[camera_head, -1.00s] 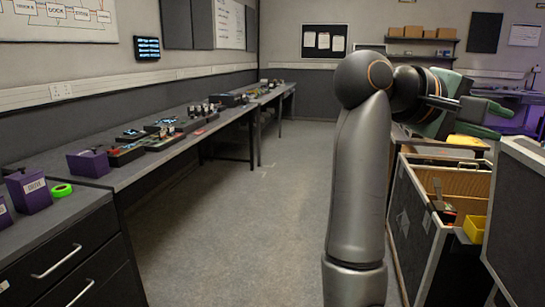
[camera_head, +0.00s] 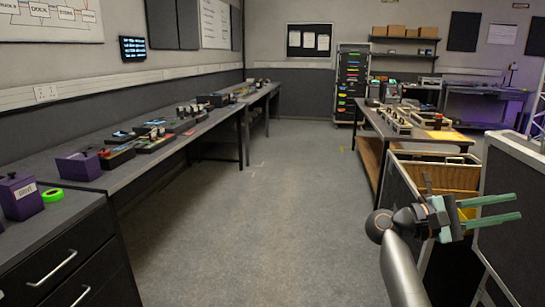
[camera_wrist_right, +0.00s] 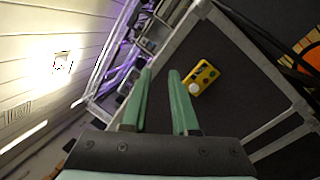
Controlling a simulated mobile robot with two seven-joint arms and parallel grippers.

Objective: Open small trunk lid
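An open trunk (camera_head: 398,190) with dark sides, pale metal edges and a plywood-coloured interior stands at the right in the head view. A dark panel with a pale edge (camera_head: 515,235) stands beside it at the far right; I cannot tell whether it is a lid. My right gripper (camera_head: 516,206) has two green fingers, apart and empty, pointing right in front of this panel. In the right wrist view the gripper (camera_wrist_right: 160,72) is open over a dark, metal-edged surface (camera_wrist_right: 225,110). Contact with it cannot be told. My left gripper is out of view.
A workbench (camera_head: 375,125) with equipment stands behind the trunk. A long bench (camera_head: 120,175) runs along the left wall. The floor (camera_head: 270,220) between is clear.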

